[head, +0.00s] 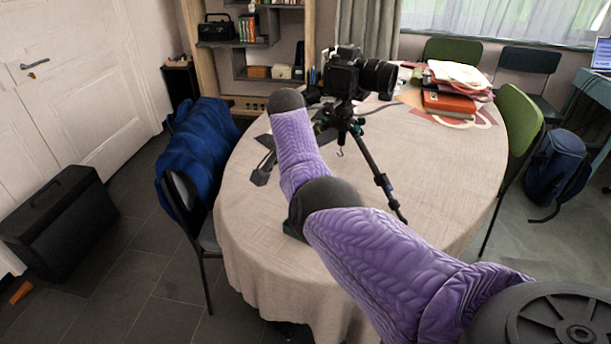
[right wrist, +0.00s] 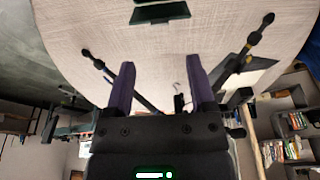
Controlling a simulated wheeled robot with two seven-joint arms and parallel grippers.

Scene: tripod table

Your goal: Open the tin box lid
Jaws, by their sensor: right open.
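A small dark green box (right wrist: 160,13), apparently the tin box, lies on the table at the top edge of the right wrist view, partly cut off. Its lid state cannot be told. The fingers point toward the box with a gap of tablecloth between. My left gripper is not in view.
A camera on a tripod (head: 362,78) stands on the round table (head: 450,150), close to my right arm. Its legs spread beside my fingers in the right wrist view. Books and papers (head: 450,88) lie at the back. A chair with a blue jacket (head: 200,150) stands left.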

